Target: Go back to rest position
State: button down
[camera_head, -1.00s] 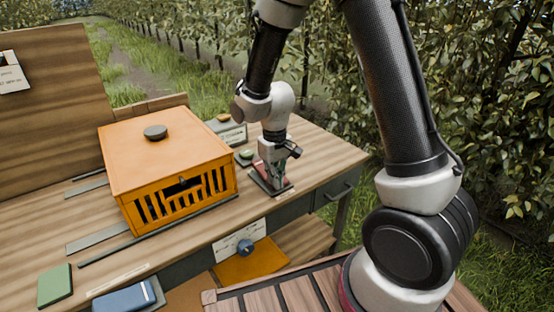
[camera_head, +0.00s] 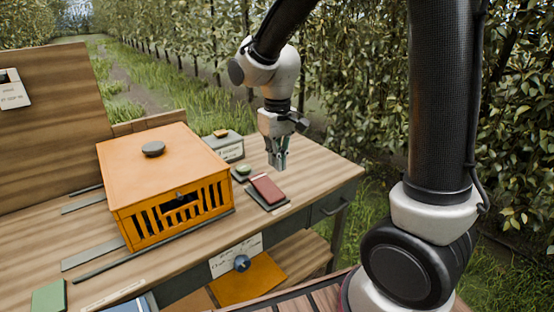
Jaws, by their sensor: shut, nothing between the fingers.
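My gripper (camera_head: 278,163) hangs pointing down above the right part of the wooden table (camera_head: 318,168). Its fingers are shut with nothing between them. A red block (camera_head: 266,189) lies on a dark pad (camera_head: 279,205) just below and in front of the gripper, apart from it. My arm reaches over from the right side of the view.
An orange slatted crate (camera_head: 160,170) with a lid and dark knob stands left of the gripper. A wooden back panel (camera_head: 50,95) rises at left. The table's right end is mostly clear.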

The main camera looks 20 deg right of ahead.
jog(key=s+d+r+m+t, duration=0.1)
jog(key=s+d+r+t, duration=0.1)
jog(key=s+d+r, duration=0.4)
jog(key=s+d+r+m+t, duration=0.2)
jog(key=s+d+r, duration=0.4)
jog(key=s+d, duration=0.3)
jog(key=s, duration=0.3)
jog(key=shift+r+m, duration=0.3)
